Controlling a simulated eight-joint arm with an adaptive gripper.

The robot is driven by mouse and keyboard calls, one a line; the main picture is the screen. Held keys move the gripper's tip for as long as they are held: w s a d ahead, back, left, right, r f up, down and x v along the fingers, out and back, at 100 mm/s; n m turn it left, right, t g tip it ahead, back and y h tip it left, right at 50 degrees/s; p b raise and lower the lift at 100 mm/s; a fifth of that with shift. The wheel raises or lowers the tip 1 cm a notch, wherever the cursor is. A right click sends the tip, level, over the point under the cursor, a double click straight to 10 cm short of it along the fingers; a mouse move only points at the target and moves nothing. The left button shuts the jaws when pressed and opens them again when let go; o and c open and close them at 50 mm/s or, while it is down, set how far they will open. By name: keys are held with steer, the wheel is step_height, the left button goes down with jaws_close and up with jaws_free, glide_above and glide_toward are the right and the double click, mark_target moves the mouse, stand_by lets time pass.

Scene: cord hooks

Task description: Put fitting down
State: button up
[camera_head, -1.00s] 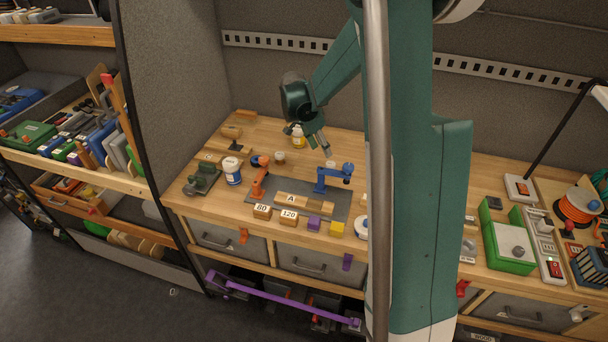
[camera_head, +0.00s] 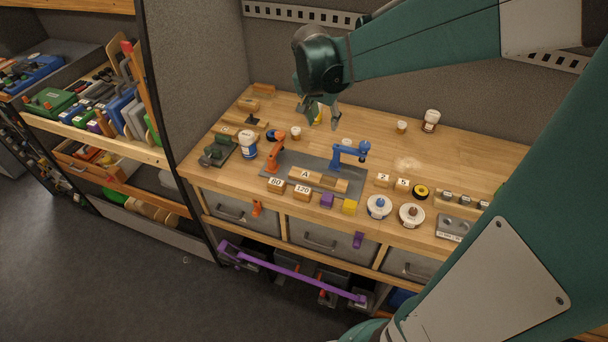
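My gripper (camera_head: 322,117) hangs over the back left part of the wooden workbench (camera_head: 390,165), fingers pointing down. I cannot tell which thing is the fitting. A small pale round piece (camera_head: 347,143) lies on the bench just right of and below the fingertips. A small capped jar (camera_head: 296,133) stands to the left.
A grey mat (camera_head: 277,171) carries an orange clamp (camera_head: 276,151), a blue clamp (camera_head: 350,153) and wooden blocks. A white-and-blue bottle (camera_head: 248,144) and a green vise (camera_head: 218,150) stand left. A purple bar (camera_head: 290,272) runs below the drawers. Bare wood lies right of the blue clamp.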

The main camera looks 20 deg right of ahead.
steer(key=s+a+r+n+t+y, duration=0.1)
steer(key=s+a+r+n+t, duration=0.1)
steer(key=s+a+n, duration=0.3)
steer(key=s+a+r+n+t+y, duration=0.2)
steer(key=s+a+n, duration=0.4)
steer(key=s+a, duration=0.6)
steer(key=shift+s+r, duration=0.15)
steer(key=shift+s, duration=2.5)
steer(key=shift+o, duration=0.5)
steer(key=shift+w+d, duration=0.1)
steer(key=shift+d, duration=0.05)
steer(key=w+d+r+m+g, duration=0.1)
steer(key=w+d+r+m, duration=0.15)
steer(key=w+d, duration=0.4)
steer(key=w+d+r+m+g, duration=0.1)
steer(key=w+d+r+m, duration=0.15)
steer(key=w+d, duration=0.4)
steer(key=m+g+p, duration=0.2)
steer(key=m+g, duration=0.3)
steer(key=m, duration=0.9)
glide_above(402, 123)
step_height(402, 123, down, 26)
steer(key=shift+s+f, duration=0.1)
